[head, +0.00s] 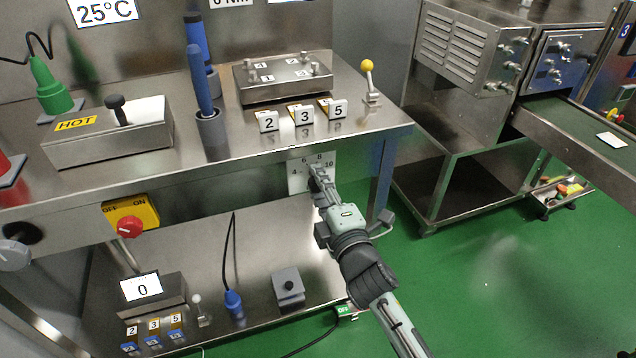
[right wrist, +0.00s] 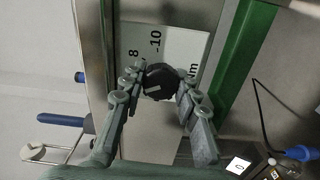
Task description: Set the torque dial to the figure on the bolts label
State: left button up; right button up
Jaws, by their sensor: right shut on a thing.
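The torque dial is a black knob (right wrist: 160,81) with a pale line, in front of a white scale plate (head: 296,184) under the bench's front edge. The figures 4, 6, 8 and 10 show on the plate in the head view. My right gripper (head: 314,172) covers the knob there. In the right wrist view my right gripper (right wrist: 159,84) has its fingers on both sides of the knob, shut on it. A white Nm label (head: 231,3) on the back wall is cut by the frame's top, so its figure is unclear. My left gripper is not in view.
A metal block (head: 284,78) with several numbered bolts stands on the bench, behind tags 2, 3 and 5 (head: 303,115). A yellow-knobbed lever (head: 368,82) stands to the right. A red OFF/ON switch (head: 130,226) is at left. The green floor (head: 470,275) at right is open.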

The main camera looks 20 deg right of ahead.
jog(key=o, duration=1)
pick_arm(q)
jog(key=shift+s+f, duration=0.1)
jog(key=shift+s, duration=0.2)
pick_arm(e)
jog(key=shift+o, duration=0.8)
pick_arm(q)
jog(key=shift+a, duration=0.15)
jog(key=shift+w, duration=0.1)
pick_arm(e)
jog(key=s, duration=1.2)
jog(key=shift+d, duration=0.25)
